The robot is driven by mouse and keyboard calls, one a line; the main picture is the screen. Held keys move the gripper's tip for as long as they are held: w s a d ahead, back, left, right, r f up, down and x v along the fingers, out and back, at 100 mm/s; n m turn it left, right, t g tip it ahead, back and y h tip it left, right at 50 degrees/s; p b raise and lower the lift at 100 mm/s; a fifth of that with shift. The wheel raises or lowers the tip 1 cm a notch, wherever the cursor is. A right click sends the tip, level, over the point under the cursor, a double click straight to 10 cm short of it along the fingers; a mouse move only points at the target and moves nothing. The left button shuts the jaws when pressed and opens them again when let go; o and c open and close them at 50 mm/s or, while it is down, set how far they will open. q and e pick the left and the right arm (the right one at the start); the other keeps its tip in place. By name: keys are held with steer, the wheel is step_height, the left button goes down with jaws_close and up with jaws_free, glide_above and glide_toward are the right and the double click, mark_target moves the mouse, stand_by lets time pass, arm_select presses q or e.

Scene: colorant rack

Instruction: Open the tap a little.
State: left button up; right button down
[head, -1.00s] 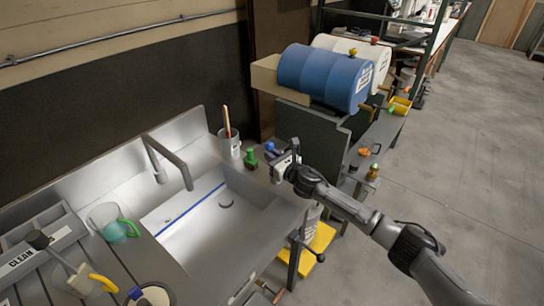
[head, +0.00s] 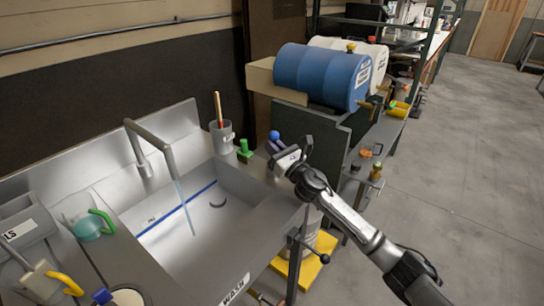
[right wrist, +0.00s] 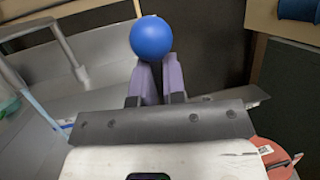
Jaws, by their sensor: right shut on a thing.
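The grey tap spout (head: 150,136) arches over the left side of the sink (head: 255,218). A thin bluish stream of water falls from its end into the basin. A blue ball knob (head: 274,135) stands on the sink's back right ledge, and it also shows large in the right wrist view (right wrist: 152,39). My right gripper (head: 276,148) is at this knob, its two purple fingers (right wrist: 156,80) closed together just below the ball. Whatever stem lies between the fingers is hidden. My left gripper is not in view.
A green knob (head: 244,150) and a grey cup (head: 221,138) with a brush stand left of my right gripper. A dark panel (head: 312,130) and blue drum (head: 325,75) are behind it. A green-handled jug (head: 88,220) sits on the left counter.

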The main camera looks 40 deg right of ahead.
stand_by(0.4)
steer(key=c, duration=1.2)
jaws_free()
steer(key=shift+s, duration=0.15)
steer(key=shift+s+f, duration=0.25)
steer(key=shift+s, duration=0.3)
steer(key=p+v, duration=0.1)
steer(key=v, duration=0.9)
steer(key=shift+s+f, duration=0.15)
steer(key=shift+s, duration=0.05)
steer(key=shift+v, duration=1)
